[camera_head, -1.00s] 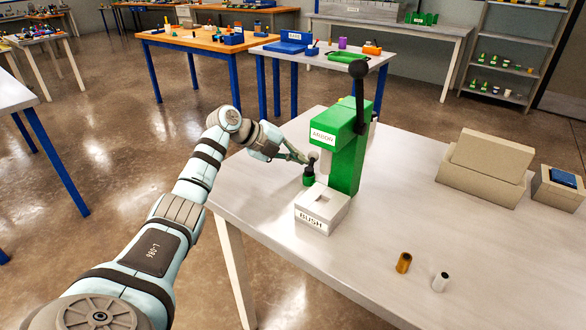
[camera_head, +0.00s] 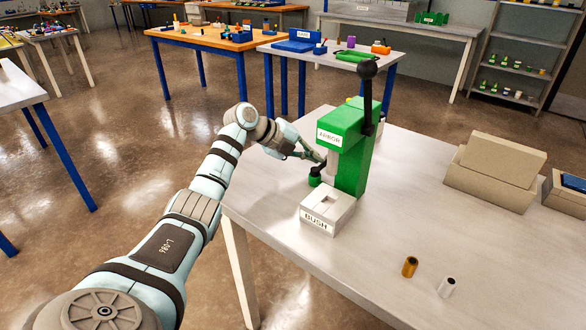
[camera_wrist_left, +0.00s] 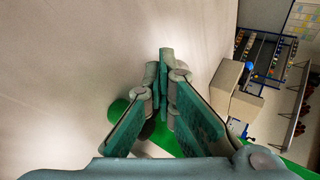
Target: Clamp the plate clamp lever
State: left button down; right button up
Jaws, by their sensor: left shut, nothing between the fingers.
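The green arbor press (camera_head: 352,165) stands on the pale table, with its tall black ball-ended lever (camera_head: 367,85) upright. A small dark-and-green upright piece (camera_head: 315,178) stands at its left foot; I cannot tell whether this is the plate clamp lever. My left gripper (camera_head: 319,157) is shut and empty, its tips just above that piece and close to the press's left side. In the left wrist view the gripper's fingers (camera_wrist_left: 164,58) meet at the tips, with a green round shape (camera_wrist_left: 118,108) and a dark part behind them, partly hidden. My right gripper is not in view.
A white block marked BUSH (camera_head: 322,220) sits before the press. A brown cylinder (camera_head: 410,267) and a white cylinder (camera_head: 446,287) stand near the front edge. A beige box (camera_head: 490,185) is at the right. The table between is clear.

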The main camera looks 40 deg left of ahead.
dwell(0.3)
pick_arm(q)
jog(key=shift+s+a+r, duration=0.2)
jog(key=shift+s+r, duration=0.05)
jog(key=shift+r, duration=0.05)
jog(key=v, duration=1.1)
